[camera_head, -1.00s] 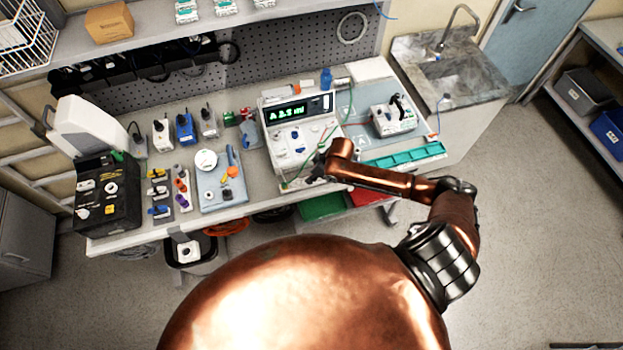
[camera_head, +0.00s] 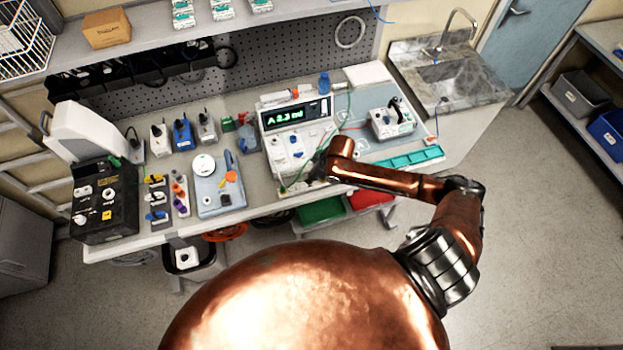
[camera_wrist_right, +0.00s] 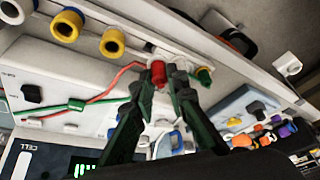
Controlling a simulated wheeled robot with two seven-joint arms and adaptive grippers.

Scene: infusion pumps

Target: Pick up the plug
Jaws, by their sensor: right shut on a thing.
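A red plug (camera_wrist_right: 158,73) with a red lead is between the fingertips of my right gripper (camera_wrist_right: 166,78) in the right wrist view. The gripper is shut on it, close to the front edge of the white pump tester (camera_head: 297,150). A green plug (camera_wrist_right: 204,75) sits just right of the fingers, apart from them. In the head view my right gripper (camera_head: 315,174) is small and dark at the tester's front right corner, and the plug cannot be made out there. My left gripper is not in view.
A light blue tray (camera_head: 207,207) with small coloured parts lies left of the tester. A teal tray (camera_head: 414,158) lies to the right. Thin leads cross the tester's face.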

